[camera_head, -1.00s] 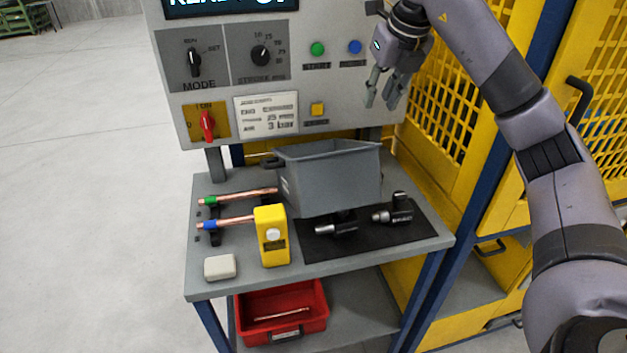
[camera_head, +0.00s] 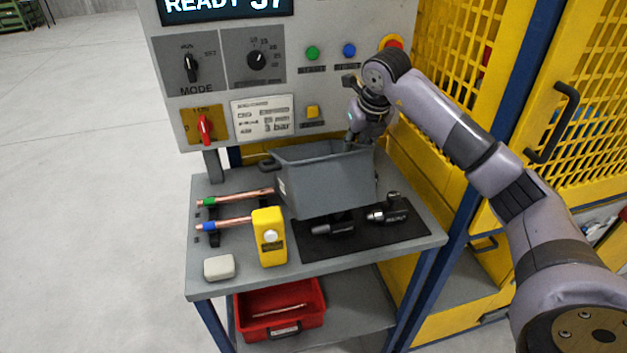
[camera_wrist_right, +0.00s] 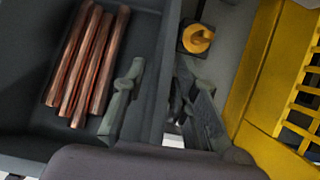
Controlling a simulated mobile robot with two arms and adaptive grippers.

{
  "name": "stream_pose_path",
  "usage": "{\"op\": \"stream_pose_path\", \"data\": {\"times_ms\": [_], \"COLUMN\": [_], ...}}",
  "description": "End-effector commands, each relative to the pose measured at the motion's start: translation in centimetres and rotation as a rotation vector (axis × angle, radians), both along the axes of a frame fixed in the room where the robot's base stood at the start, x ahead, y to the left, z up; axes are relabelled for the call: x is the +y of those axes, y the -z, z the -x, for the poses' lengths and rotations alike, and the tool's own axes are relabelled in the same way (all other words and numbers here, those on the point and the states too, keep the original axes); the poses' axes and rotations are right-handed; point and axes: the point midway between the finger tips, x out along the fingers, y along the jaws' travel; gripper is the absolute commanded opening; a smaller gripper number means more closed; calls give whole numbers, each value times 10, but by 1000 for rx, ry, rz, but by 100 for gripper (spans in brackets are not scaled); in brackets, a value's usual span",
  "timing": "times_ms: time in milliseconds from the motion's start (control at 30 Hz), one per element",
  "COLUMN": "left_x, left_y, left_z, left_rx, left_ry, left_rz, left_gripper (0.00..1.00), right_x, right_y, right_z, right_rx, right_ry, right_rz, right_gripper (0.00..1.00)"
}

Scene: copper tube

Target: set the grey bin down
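My right gripper (camera_head: 362,143) is at the bin's back right rim. In the wrist view, its fingers (camera_wrist_right: 160,75) are apart, one inside the bin and one outside, with the bin's wall (camera_wrist_right: 165,60) between them. Gaps show beside the wall. My left gripper is in neither view.
Two dark tools (camera_head: 390,212) lie on the black mat (camera_head: 410,235). A yellow box (camera_head: 269,245), a pale block (camera_head: 219,267) and two copper tubes on stands (camera_head: 235,197) are at the left. A control panel (camera_head: 330,90) rises behind; a yellow mesh guard (camera_head: 455,95) stands right.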

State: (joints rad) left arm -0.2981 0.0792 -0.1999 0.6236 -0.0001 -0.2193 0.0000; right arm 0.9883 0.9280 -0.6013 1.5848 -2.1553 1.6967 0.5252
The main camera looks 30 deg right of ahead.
Motion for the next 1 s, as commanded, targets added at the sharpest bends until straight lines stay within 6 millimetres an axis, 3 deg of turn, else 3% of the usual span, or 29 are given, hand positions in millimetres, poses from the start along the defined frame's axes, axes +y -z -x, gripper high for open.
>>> {"op": "stream_pose_path", "data": {"times_ms": [300,700,1000], "left_x": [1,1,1], "left_y": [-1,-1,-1], "left_z": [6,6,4], "left_rx": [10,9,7], "left_ry": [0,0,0], "left_rz": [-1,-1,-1], "left_gripper": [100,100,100], "right_x": [-1,-1,-1], "right_y": [7,6,6], "right_z": [-2,-2,-2], "right_rx": [-1,-1,-1], "right_ry": [0,0,1], "right_rz": [1,1,1], "right_gripper": [26,0,0]}}
